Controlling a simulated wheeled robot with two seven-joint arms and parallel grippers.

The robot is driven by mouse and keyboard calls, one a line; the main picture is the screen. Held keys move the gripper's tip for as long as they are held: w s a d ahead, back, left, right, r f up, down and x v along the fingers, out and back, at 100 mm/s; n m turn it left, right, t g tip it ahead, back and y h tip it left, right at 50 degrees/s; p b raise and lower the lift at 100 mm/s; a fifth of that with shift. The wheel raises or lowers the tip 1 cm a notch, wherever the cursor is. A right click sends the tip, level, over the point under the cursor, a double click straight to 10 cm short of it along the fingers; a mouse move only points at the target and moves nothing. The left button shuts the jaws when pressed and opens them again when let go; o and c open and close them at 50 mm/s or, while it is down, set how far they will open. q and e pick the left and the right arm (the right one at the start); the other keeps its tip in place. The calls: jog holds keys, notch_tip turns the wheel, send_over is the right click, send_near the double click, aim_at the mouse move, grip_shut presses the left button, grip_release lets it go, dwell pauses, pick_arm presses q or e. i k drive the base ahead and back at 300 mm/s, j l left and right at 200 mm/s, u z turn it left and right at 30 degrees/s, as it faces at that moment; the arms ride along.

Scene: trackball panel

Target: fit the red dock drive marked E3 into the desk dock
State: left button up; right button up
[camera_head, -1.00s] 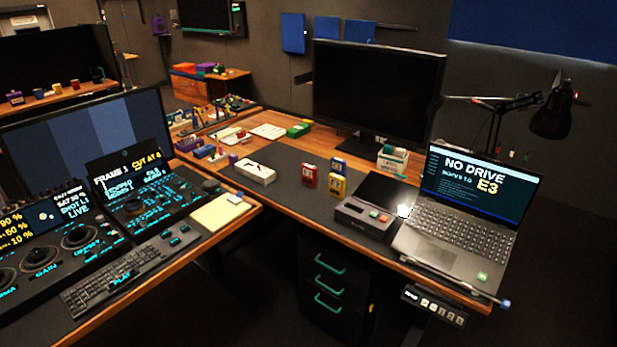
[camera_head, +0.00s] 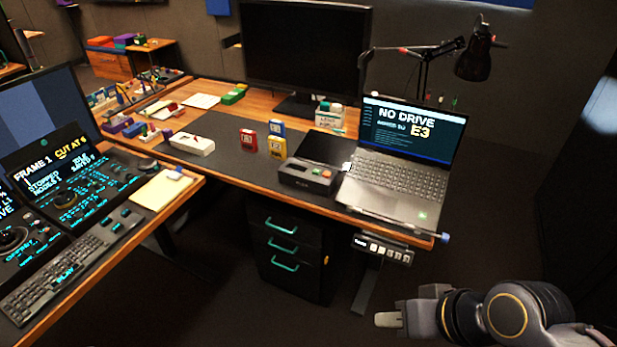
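A red drive (camera_head: 248,141) stands upright on the dark desk mat; its label is too small to read surely. A yellow drive (camera_head: 277,147) and a blue drive (camera_head: 277,127) stand just right of it. The laptop screen reads "NO DRIVE" and "E3". My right gripper (camera_head: 386,319) is low at the bottom right, in front of and below the desk, away from the drives; its finger gap is not clear. My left gripper is out of view.
A white box (camera_head: 192,144) lies left of the drives. A black monitor (camera_head: 303,48) and a small carton (camera_head: 329,118) stand behind. A control console with keyboard (camera_head: 65,265) fills the left. The mat before the drives is clear.

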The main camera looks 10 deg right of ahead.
aim_at(298, 175)
jog(key=z, duration=0.45)
jog(key=i+j+z, duration=0.3)
jog(key=i+z, duration=0.15)
jog(key=i+j+z, duration=0.45)
jog(key=i+j, duration=0.25)
jog(key=i+j+z, duration=0.1)
jog(key=j, duration=0.35)
jog(key=i+j, duration=0.3)
jog(key=j, duration=0.1)
